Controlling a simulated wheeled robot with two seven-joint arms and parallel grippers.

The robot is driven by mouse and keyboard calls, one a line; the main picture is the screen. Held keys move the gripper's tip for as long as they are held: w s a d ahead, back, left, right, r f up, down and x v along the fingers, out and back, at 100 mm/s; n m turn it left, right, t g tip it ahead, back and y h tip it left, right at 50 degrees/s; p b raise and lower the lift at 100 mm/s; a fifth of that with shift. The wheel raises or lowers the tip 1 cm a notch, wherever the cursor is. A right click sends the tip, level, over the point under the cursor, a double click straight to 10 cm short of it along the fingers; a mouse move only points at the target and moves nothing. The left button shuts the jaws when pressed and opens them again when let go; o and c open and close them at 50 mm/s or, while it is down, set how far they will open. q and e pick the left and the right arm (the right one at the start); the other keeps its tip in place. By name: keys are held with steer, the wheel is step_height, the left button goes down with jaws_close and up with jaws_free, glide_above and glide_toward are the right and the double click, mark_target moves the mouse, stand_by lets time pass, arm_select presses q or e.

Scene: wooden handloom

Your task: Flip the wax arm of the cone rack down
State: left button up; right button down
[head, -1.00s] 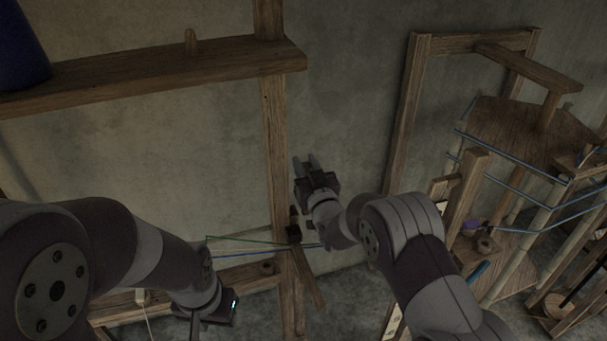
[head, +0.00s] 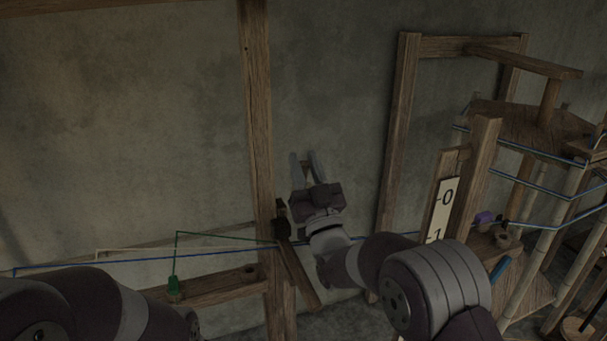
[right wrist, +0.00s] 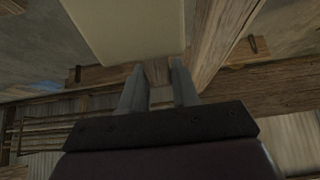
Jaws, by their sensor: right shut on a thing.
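The cone rack's upright post (head: 256,110) stands left of centre in the head view, with a small dark fitting (head: 283,228) low on it. My right gripper (head: 308,160) is just right of the post, fingers pointing up the picture. In the right wrist view, its two fingers (right wrist: 157,82) have a wooden piece (right wrist: 157,70) between their tips. I take this piece for the wax arm, but most of it is hidden and its tilt cannot be told. My left arm (head: 75,305) shows at the bottom left; its gripper is out of frame.
A lower rail (head: 215,286) carries a green cone (head: 173,287). Blue and green threads run across to the post. A slanted brace (head: 298,275) is below the fitting. A wooden frame with a number scale (head: 441,210) stands at the right. Bare wall is behind.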

steer(key=shift+r, duration=0.1)
steer(key=c, duration=0.9)
jaws_free()
steer(key=b+v, duration=0.3)
steer(key=v, duration=0.9)
